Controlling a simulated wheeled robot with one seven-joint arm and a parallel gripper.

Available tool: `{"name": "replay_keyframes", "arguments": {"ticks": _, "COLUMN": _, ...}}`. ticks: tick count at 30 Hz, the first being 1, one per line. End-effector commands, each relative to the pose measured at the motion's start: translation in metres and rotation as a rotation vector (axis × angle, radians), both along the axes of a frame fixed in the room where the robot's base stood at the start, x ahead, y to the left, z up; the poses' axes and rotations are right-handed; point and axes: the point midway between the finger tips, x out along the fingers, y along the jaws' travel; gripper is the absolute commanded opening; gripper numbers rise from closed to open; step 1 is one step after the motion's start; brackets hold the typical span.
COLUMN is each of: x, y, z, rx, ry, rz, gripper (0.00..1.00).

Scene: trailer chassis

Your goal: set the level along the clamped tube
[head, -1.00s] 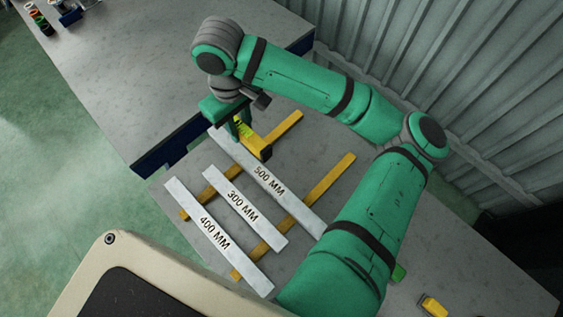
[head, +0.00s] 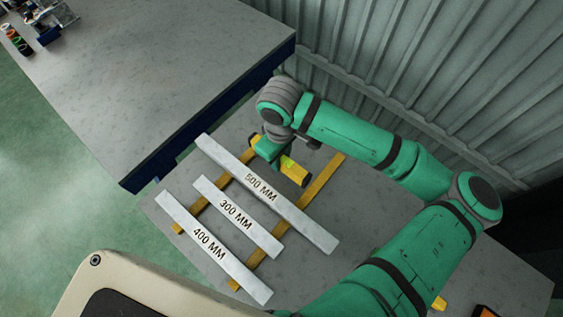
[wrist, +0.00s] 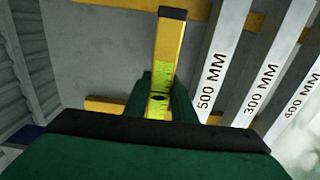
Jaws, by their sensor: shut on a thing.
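The yellow level (head: 293,171) has a dark end and a yellow-green vial. My gripper (head: 277,158) is shut on it near the middle. In the wrist view the level (wrist: 169,50) points away from me between the fingers (wrist: 160,98). The 500 MM tube (head: 222,157) is a long pale bar lying across two yellow supports. The level is beside this tube, on its wall side, roughly parallel and with a gap. I cannot tell its height. The tube also shows in the wrist view (wrist: 224,50). No clamp is clearly visible on any tube.
The 300 MM tube (head: 262,238) and the 400 MM tube (head: 182,217) lie parallel beyond the 500 MM one. Yellow supports (head: 324,178) run beneath them. A second grey table (head: 150,70) stands upper left; a corrugated wall (head: 430,70) rises at right.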

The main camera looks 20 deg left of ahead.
Motion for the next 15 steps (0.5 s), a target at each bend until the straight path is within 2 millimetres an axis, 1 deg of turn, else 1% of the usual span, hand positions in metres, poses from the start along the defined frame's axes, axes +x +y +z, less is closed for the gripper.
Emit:
{"name": "replay_keyframes", "arguments": {"ticks": 1, "x": 0.001, "y": -0.006, "z": -0.006, "rx": 0.0, "ry": 0.0, "rz": -0.004, "gripper": 0.0}}
{"name": "replay_keyframes", "arguments": {"ticks": 3, "x": 0.0, "y": -0.004, "z": -0.017, "rx": -0.002, "ry": 0.002, "rz": -0.001, "gripper": 0.0}}
{"name": "replay_keyframes", "arguments": {"ticks": 7, "x": 0.001, "y": -0.003, "z": -0.031, "rx": 0.0, "ry": 0.0, "rz": -0.001, "gripper": 0.0}}
{"name": "replay_keyframes", "arguments": {"ticks": 10, "x": 0.001, "y": -0.003, "z": -0.034, "rx": 0.0, "ry": 0.0, "rz": -0.001, "gripper": 0.0}}
{"name": "replay_keyframes", "arguments": {"ticks": 15, "x": 0.001, "y": -0.003, "z": -0.034, "rx": 0.001, "ry": 0.0, "rz": -0.001, "gripper": 0.0}}
